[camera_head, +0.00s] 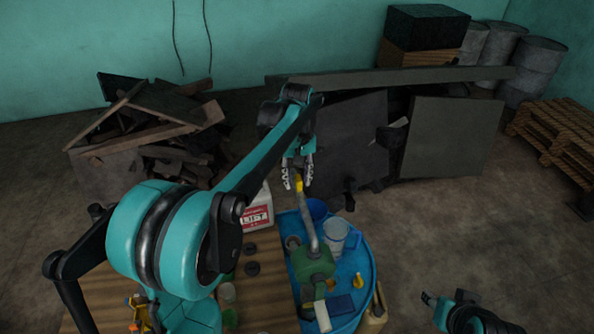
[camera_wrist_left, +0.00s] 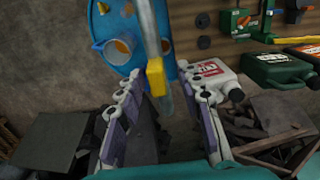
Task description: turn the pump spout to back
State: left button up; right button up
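The pump has a green body (camera_head: 314,264) on a blue drum top (camera_head: 366,262). Its grey spout (camera_head: 309,228) rises toward the far side and carries a yellow piece (camera_head: 299,184) near its end. My left gripper (camera_head: 298,177) is open at this end. In the left wrist view the yellow piece (camera_wrist_left: 155,78) shows between the spread fingers of the left gripper (camera_wrist_left: 160,88), with gaps on both sides. The grey spout (camera_wrist_left: 149,25) runs up out of that picture. Part of my right arm shows at the lower right of the head view; its finger state is unclear.
A clear jug (camera_head: 335,236) and a blue cup (camera_head: 317,208) stand on the drum close beside the spout. A white-and-red canister (camera_head: 258,212) stands left on a wooden table (camera_head: 262,292). Dark panels (camera_head: 350,140) lean behind. Open floor lies to the right.

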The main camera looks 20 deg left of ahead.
pick_arm(q)
notch_tip(320, 180, up, 12)
jog(key=shift+a+f, duration=0.15)
jog(key=shift+f, duration=0.1)
dwell(0.6)
